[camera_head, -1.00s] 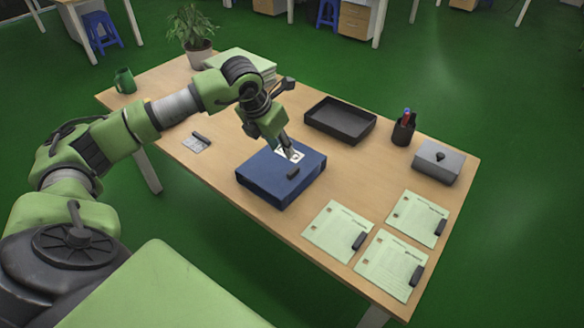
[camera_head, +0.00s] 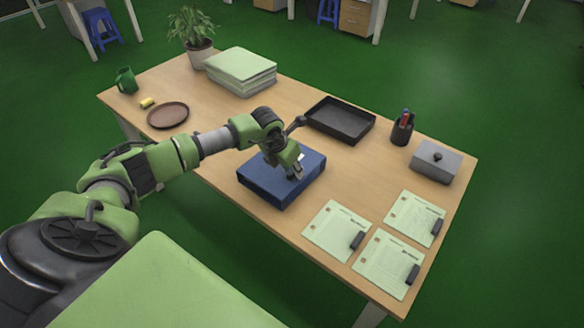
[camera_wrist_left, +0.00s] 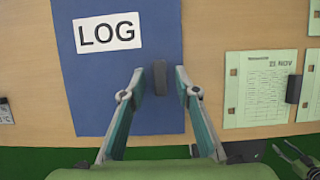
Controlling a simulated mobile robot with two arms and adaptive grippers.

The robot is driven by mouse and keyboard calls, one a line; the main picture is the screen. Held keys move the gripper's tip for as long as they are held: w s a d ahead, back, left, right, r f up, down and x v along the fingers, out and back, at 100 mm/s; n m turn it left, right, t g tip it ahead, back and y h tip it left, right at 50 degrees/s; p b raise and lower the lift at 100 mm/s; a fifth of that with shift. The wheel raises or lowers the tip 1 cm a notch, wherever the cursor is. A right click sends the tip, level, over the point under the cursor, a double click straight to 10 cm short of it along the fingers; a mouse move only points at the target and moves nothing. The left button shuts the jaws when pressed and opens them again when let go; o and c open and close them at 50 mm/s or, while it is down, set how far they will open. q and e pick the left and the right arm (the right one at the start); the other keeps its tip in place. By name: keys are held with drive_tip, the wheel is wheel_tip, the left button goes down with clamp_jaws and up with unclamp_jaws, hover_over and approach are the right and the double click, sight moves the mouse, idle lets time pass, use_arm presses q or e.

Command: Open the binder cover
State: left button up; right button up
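The blue binder (camera_head: 262,188) lies closed on the desk in front of me. In the left wrist view its blue cover (camera_wrist_left: 85,85) has a white LOG label (camera_wrist_left: 109,32) and a small dark raised tab (camera_wrist_left: 160,77). My left gripper (camera_head: 295,174) is over the binder's near right part, pointing down. In the left wrist view its fingers (camera_wrist_left: 160,72) are apart, one on each side of the tab, with gaps visible. A green pronged part, perhaps my right gripper (camera_wrist_left: 300,160), is cut off at lower right.
Punched sheets (camera_head: 337,230) with dark clips lie right of the binder. A black tray (camera_head: 340,138), pen cup (camera_head: 402,129) and grey box (camera_head: 437,162) stand behind. A paper stack (camera_head: 241,75), plant (camera_head: 195,35), mug (camera_head: 125,80) and brown round dish (camera_head: 168,115) are farther left.

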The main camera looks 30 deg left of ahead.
use_arm(q)
drive_tip(key=shift+c, duration=0.3)
clamp_jaws()
